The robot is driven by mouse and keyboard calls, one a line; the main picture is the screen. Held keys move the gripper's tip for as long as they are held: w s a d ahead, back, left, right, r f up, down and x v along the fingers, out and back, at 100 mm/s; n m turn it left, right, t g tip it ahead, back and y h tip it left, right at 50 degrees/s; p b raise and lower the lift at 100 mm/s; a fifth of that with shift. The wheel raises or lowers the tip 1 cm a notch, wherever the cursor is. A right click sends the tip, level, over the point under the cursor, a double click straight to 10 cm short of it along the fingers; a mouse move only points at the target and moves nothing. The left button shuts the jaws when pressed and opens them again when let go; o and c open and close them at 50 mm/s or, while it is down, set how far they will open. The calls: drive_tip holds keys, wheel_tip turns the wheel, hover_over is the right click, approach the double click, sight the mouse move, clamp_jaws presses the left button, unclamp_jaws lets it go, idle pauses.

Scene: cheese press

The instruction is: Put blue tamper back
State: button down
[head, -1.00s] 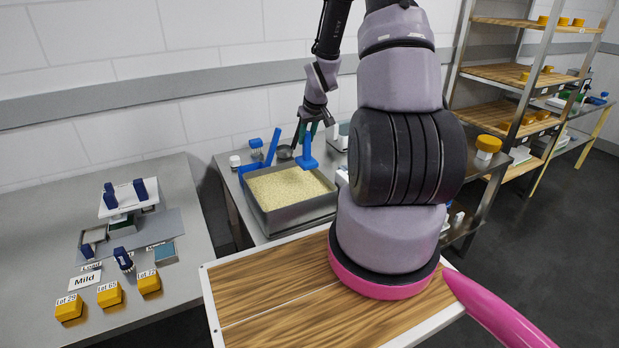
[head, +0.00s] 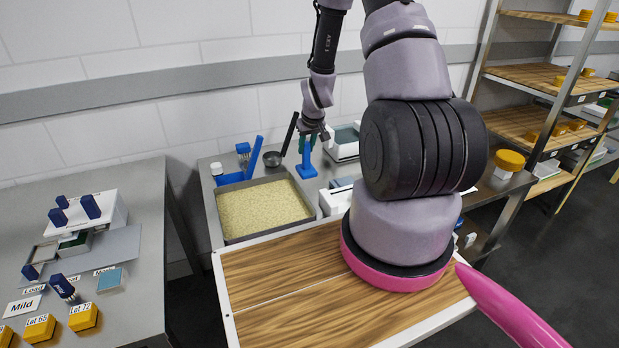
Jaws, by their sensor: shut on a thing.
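The blue tamper (head: 306,169) has an upright handle and a flat base. My gripper (head: 312,139) is shut on its handle top from above and holds it upright. The tamper is just off the back right corner of the grey tray of curds (head: 229,239). I cannot tell whether its base touches the steel table. My fingertips are small and partly lost against the handle.
A blue holder (head: 229,179), a brush (head: 243,150) and a ladle (head: 272,159) stand behind the tray. A white-rimmed bin (head: 344,150) is right of the tamper. A wooden board (head: 285,285) lies in front.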

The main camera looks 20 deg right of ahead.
sight(307, 162)
wheel_tip(307, 162, down, 8)
drive_tip(key=shift+r, duration=0.1)
idle(0.4)
drive_tip(key=c, duration=0.7)
unclamp_jaws()
drive_tip(key=shift+o, duration=0.2)
